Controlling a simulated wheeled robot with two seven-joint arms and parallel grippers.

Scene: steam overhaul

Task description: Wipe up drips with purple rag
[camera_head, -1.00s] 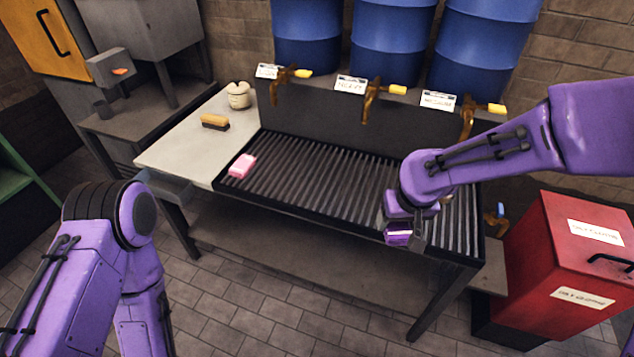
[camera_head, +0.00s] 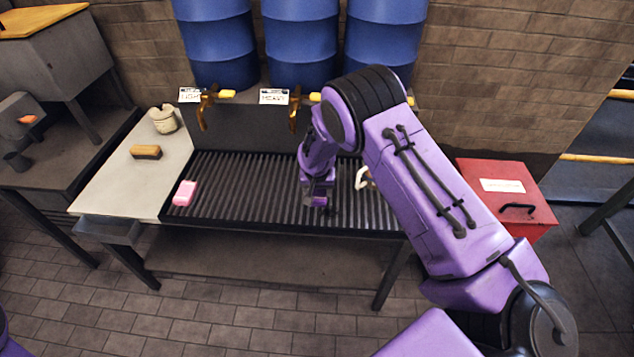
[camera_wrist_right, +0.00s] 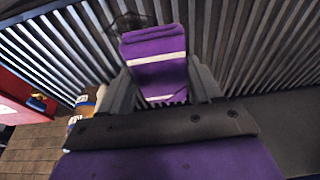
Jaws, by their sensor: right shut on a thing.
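The purple rag (camera_wrist_right: 152,50) with white stripes is between the two fingers of my right gripper (camera_wrist_right: 163,88) in the wrist view. The fingers are shut on it. In the head view my right gripper (camera_head: 318,196) is low over the slatted drip grate (camera_head: 240,190), near its front edge, right of the middle. Only a small purple bit of the rag shows there. A dark patch (camera_wrist_right: 128,22) lies on the slats just beyond the rag in the wrist view; I cannot tell whether it is a drip. My left gripper is out of view.
A pink sponge (camera_head: 185,193) lies at the grate's left end. Blue barrels (camera_head: 300,40) with taps stand behind. A red bin (camera_head: 505,190) stands at the right.

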